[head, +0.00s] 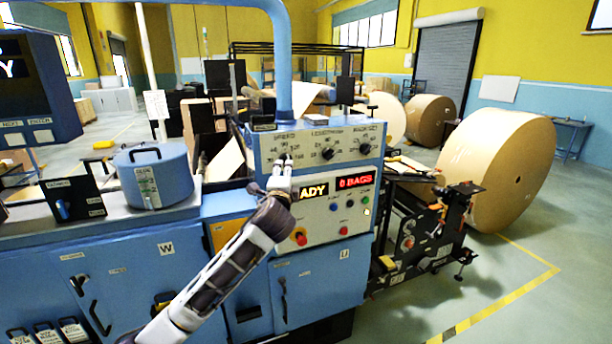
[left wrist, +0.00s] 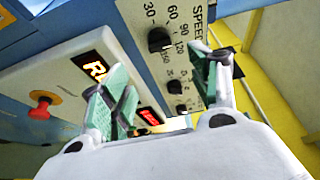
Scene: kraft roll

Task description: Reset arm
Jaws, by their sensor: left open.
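My left arm reaches up from the bottom of the head view to the blue machine's control panel (head: 335,215). My left gripper (head: 284,160) is in front of the panel's upper left part, near the speed dial. In the left wrist view my left gripper (left wrist: 163,88) has its two green-padded fingers apart with nothing between them. The speed knob (left wrist: 159,40) shows just beyond the gap, with other black knobs below it. I cannot tell whether a fingertip touches the panel. My right gripper is not in view.
A red button (head: 300,237) sits low on the panel, below lit displays reading "ADY" and "0 BAGS". A blue round canister (head: 152,178) stands on the machine at left. A large kraft roll (head: 500,170) is at right. A blue pipe (head: 283,70) rises above the panel.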

